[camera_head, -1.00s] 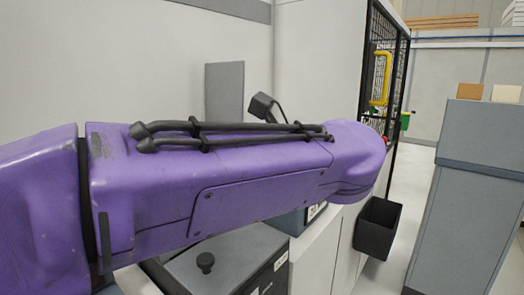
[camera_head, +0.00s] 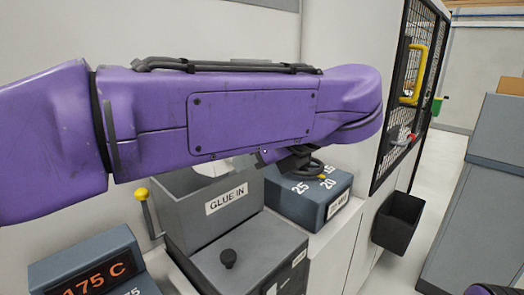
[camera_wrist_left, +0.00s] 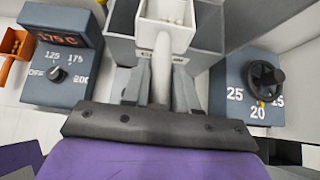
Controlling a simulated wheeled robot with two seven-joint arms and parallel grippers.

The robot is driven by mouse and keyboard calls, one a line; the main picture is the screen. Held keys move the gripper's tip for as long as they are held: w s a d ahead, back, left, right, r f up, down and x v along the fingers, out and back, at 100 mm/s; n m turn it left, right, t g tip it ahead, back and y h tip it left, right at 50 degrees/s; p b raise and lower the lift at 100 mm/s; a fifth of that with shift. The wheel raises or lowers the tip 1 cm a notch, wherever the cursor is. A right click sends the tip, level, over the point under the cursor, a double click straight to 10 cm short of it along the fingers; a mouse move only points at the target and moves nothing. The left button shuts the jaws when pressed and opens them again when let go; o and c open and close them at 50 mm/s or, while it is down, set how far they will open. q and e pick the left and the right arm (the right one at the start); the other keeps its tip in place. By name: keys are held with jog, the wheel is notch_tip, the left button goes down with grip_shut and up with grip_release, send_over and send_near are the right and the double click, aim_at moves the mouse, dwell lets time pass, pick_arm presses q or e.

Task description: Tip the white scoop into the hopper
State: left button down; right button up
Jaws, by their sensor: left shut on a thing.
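The white scoop (camera_wrist_left: 165,35) is at the top centre of the left wrist view, its handle pointing back to my wrist. A few pale pellets lie in its bowl. My left gripper (camera_wrist_left: 161,88) is shut on the handle. The grey hopper (camera_wrist_left: 118,48), labelled GLUE IN, lies beneath the scoop bowl. In the head view the open hopper (camera_head: 196,218) stands below my purple arm. Only a small white part of the scoop (camera_head: 212,167) shows there, at the hopper mouth. My arm hides most of the gripper. My right gripper is not in view.
A blue-grey dial box (camera_head: 310,195) stands right of the hopper, and a temperature box (camera_head: 90,270) reading 175 C at left. A black bin (camera_head: 398,222) hangs at right. An orange scoop (camera_wrist_left: 12,48) is at far left.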

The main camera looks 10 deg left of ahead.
pick_arm(q)
jog(key=shift+w+a+r+g+h+p, duration=0.15)
jog(key=shift+r+h+p, duration=0.15)
jog(key=shift+r+p, duration=0.2)
jog(key=shift+a+r+g+h+p, duration=0.15)
jog(key=shift+r+h+p, duration=0.2)
jog(key=shift+p, duration=0.2)
jog(key=a+r+g+h+p, duration=0.1)
jog(key=p, duration=0.1)
jog(key=w+a+r+h+p, duration=0.1)
jog(key=r+h+p, duration=0.1)
jog(key=p, duration=0.1)
jog(key=w+a+r+g+h+p, duration=0.1)
jog(key=p, duration=0.2)
jog(key=shift+w+a+r+g, duration=0.15)
jog(key=shift+a+r+g, duration=0.15)
jog(key=shift+a+r, duration=0.1)
jog(key=w+a+r+g+h+p, duration=0.2)
jog(key=w+a+g+h+p, duration=0.1)
jog(key=w+a+h+p, duration=0.1)
jog(key=shift+a+h+p, duration=0.65)
jog(key=shift+a+h, duration=0.1)
jog(key=shift+a, duration=0.6)
jog(key=shift+r, duration=0.15)
